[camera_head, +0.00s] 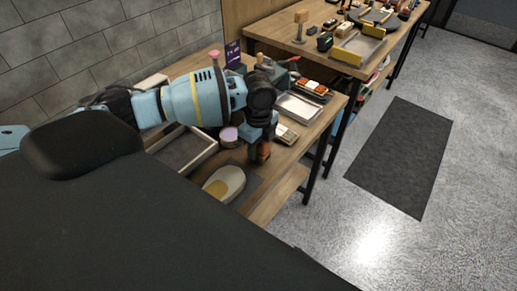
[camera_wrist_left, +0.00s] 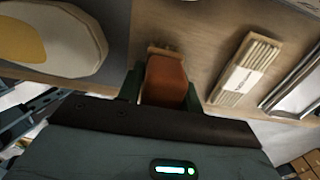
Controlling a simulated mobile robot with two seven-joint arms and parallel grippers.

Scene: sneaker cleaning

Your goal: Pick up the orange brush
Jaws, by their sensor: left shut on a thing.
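The orange brush (camera_wrist_left: 166,80) is a small block with an orange-brown body, seen in the left wrist view between the two dark fingers of my left gripper (camera_wrist_left: 163,88). The fingers are shut on its sides. In the head view my left gripper (camera_head: 262,143) points down at the near table's right part, and the brush (camera_head: 263,152) shows small and dark at its fingertips. Whether the brush touches the table cannot be told. My right gripper is not in view.
A grey tray (camera_head: 201,157), a round tin (camera_head: 229,136) and a metal tray (camera_head: 297,108) stand nearby on the wooden table.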

